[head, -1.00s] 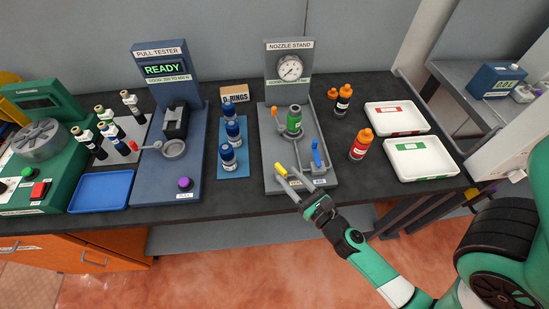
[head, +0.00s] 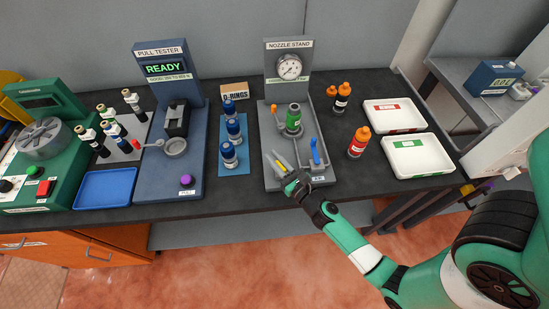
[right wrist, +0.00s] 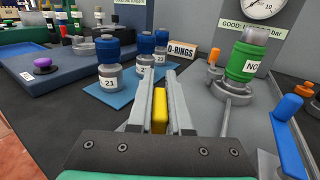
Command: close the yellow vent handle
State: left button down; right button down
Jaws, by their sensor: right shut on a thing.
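The yellow vent handle (right wrist: 159,112) sits between the two fingers of my right gripper (right wrist: 161,95) in the right wrist view. The fingers are shut on it. In the head view my right gripper (head: 278,163) reaches the front left of the grey nozzle stand (head: 273,134), and only a little of the yellow handle (head: 281,168) shows between the fingers. The rest of the handle and its pivot are hidden. My left gripper is in neither view.
Blue bottles (head: 229,154) stand on a blue mat to the left. White trays (head: 419,157) lie to the right.

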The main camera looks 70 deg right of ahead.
dwell(0.3)
jog(key=shift+f+m+g+h+b, duration=0.15)
jog(key=shift+m+g+h+b, duration=0.45)
jog(key=shift+b, duration=0.5)
jog(key=shift+s+d+m+g+h+b, duration=0.15)
jog(key=shift+m+g+h+b, duration=0.25)
jog(key=shift+m+h+b, duration=0.3)
jog(key=shift+d+m+g+h+b, duration=0.15)
jog(key=shift+m+g+h+b, duration=0.35)
jog(key=shift+g+h, duration=0.35)
jog(key=shift+s+d+r+m+g+h+b, duration=0.1)
jog(key=shift+s+d+m+g+h+b, duration=0.1)
jog(key=shift+m+g+h, duration=0.55)
jog(key=shift+s+d+r+m+g+h+b, duration=0.1)
jog(key=shift+s+m+g+h, duration=0.1)
jog(key=shift+m+g+h, duration=0.5)
jog(key=c, duration=0.8)
grip_release()
jog(key=shift+c, duration=0.2)
jog(key=shift+s+a, duration=0.1)
jog(key=shift+a, duration=0.05)
